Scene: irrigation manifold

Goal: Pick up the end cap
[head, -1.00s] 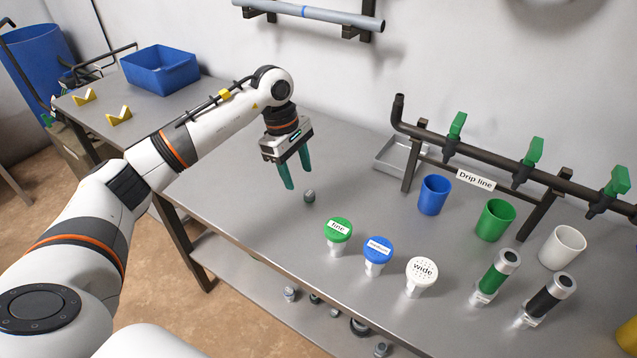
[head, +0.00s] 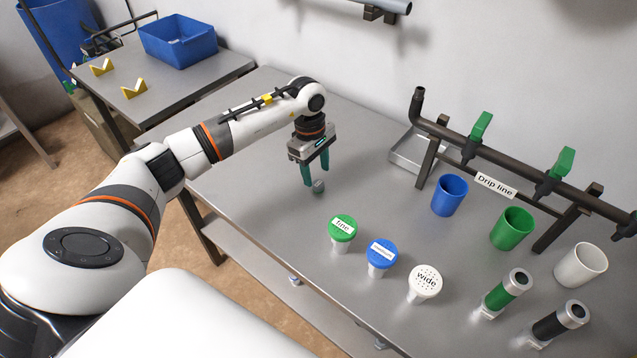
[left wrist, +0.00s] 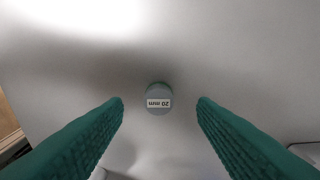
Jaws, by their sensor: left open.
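The end cap (head: 318,187) is a small grey cylinder on the steel table, left of the green-topped "fine" piece. In the left wrist view the end cap (left wrist: 159,98) shows a "20 mm" label on its top. My left gripper (head: 315,177) points down with its green fingers just above and around the cap. In the left wrist view the open fingers of my left gripper (left wrist: 160,105) lie on either side of the cap, with a gap on both sides. My right gripper is not in view.
"Fine" (head: 342,228), "medium" (head: 382,254) and "wide" (head: 425,281) heads stand right of the cap. Blue (head: 449,195), green (head: 512,228) and white (head: 580,265) cups stand below the drip line pipe (head: 520,167). A grey tray (head: 405,155) lies behind. The table around the cap is clear.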

